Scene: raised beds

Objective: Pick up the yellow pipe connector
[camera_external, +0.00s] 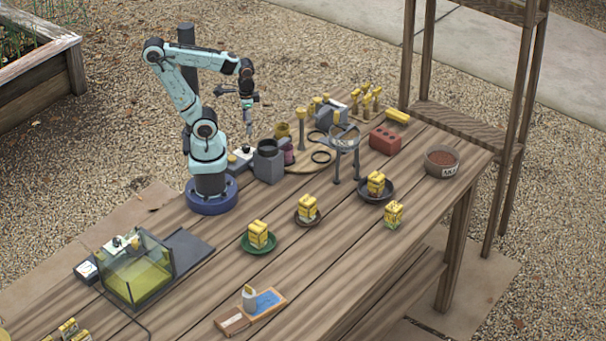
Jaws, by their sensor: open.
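Several small yellow pieces stand upright on a rack (366,112) at the back of the table, and they look like pipe fittings. One yellow piece (301,113) tops a grey post, and a yellow bar (398,116) lies near the red brick. I cannot tell for sure which of these is the yellow pipe connector. My gripper (250,137) points down above the left back part of the table, near a grey container (268,162). It is open and empty, to the left of all these yellow pieces and apart from them.
A red brick (385,140), a ring stand (357,160), a grey machine (331,117) and a brown bowl (441,161) crowd the back. Yellow boxes sit on a green plate (259,250), a brown saucer (307,223) and a dark plate (376,197). A glass tank (137,277) stands front left.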

